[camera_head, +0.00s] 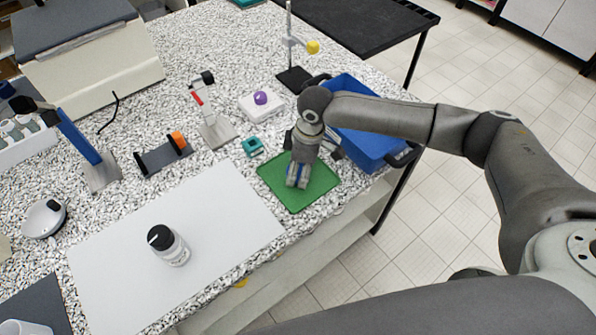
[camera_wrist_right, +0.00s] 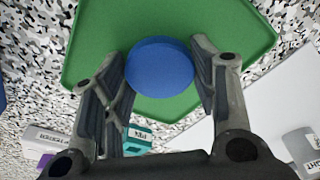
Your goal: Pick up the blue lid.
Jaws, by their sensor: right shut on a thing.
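The blue lid (camera_wrist_right: 160,68) is a round disc between the fingers of my right gripper in the right wrist view, over the green mat (camera_wrist_right: 100,30). My right gripper (camera_wrist_right: 158,75) is shut on the lid. In the head view my right gripper (camera_head: 297,180) points down over the green mat (camera_head: 318,196), and the lid is mostly hidden by the gripper there. I cannot tell whether the lid still touches the mat. My left gripper is not in view.
A blue bin (camera_head: 365,140) stands right behind the mat. A teal block (camera_head: 252,147) sits left of it. A black-capped jar (camera_head: 168,246) stands on the white sheet (camera_head: 215,225). A stand (camera_head: 290,45) and a white box with a purple knob (camera_head: 261,104) are farther back.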

